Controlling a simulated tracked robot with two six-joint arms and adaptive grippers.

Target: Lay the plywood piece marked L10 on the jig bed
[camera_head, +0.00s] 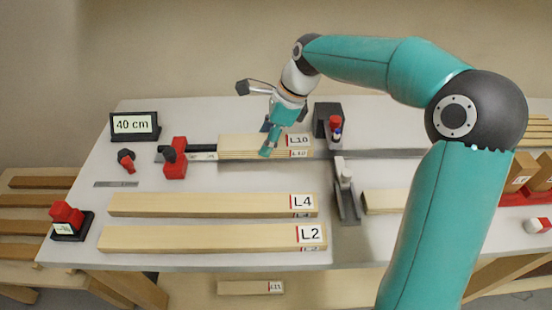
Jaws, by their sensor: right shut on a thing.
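The plywood piece marked L10 (235,147) is a pale block with labels at its right end, on top and on the front face. It is level, along the metal rail (395,154) of the jig, between the red stop (175,160) and the black post (327,118). My right gripper (268,140) reaches down from above and is shut on the L10 piece near its middle, one finger in front of it. I cannot tell whether the piece touches the bed. My left gripper is not in view.
Pieces L4 (200,205) and L2 (200,238) lie in front on the white table. A grey clamp-like part (346,190) stands right of them. A 40 cm sign (135,126) stands at the back left. Piece L11 (250,287) lies below the table.

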